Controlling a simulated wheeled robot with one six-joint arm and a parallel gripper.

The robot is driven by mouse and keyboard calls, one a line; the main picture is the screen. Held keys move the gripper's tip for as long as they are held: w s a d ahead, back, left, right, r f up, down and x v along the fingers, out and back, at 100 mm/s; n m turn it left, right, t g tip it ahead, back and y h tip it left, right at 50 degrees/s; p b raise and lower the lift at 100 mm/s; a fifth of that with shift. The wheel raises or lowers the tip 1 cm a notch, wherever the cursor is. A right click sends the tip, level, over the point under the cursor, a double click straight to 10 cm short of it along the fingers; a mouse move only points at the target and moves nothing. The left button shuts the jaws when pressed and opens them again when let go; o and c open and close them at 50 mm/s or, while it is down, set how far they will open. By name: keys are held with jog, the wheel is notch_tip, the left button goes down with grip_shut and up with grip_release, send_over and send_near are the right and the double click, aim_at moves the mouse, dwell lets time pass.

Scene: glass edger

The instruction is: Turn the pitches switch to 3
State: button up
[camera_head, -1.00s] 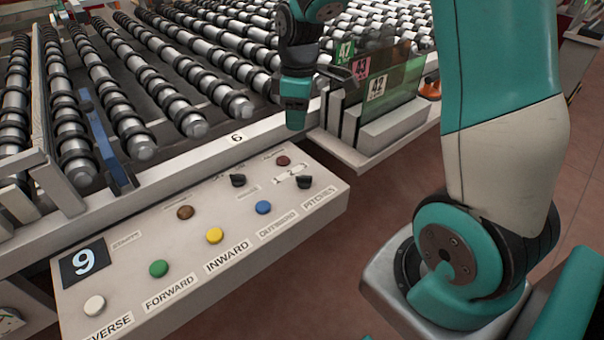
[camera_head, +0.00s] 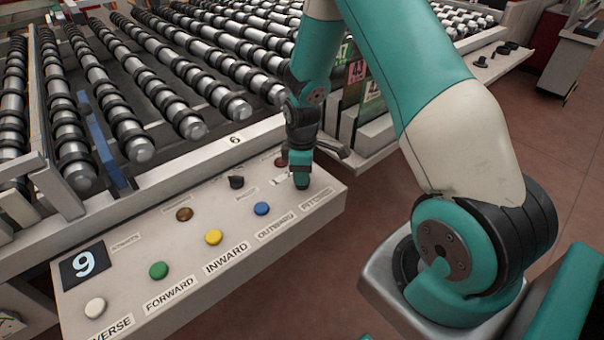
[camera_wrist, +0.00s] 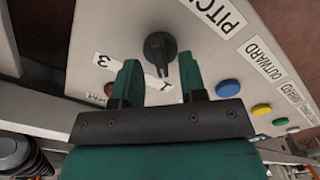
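The pitches switch (camera_wrist: 160,48) is a black knob on the light control panel, beside the PITCHES label (camera_wrist: 218,12). Its narrow end points down in the wrist view, toward the scale between my fingers. On the scale, the 3 (camera_wrist: 106,61) is left of my left finger and the 1 (camera_wrist: 165,86) lies between the fingers; the 2 cannot be made out. My gripper (camera_wrist: 158,72) is open and empty, with its fingertips on either side of the knob's lower end. In the head view my gripper (camera_head: 300,180) hides the switch.
Blue (camera_head: 261,208), yellow (camera_head: 213,237) and green (camera_head: 158,270) buttons line the panel. Another black knob (camera_head: 236,182) sits left of my gripper. A roller conveyor (camera_head: 140,110) lies behind; glass sheets (camera_head: 350,100) stand close behind my arm.

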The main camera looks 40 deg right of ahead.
jog(key=shift+f, duration=0.65)
grip_shut()
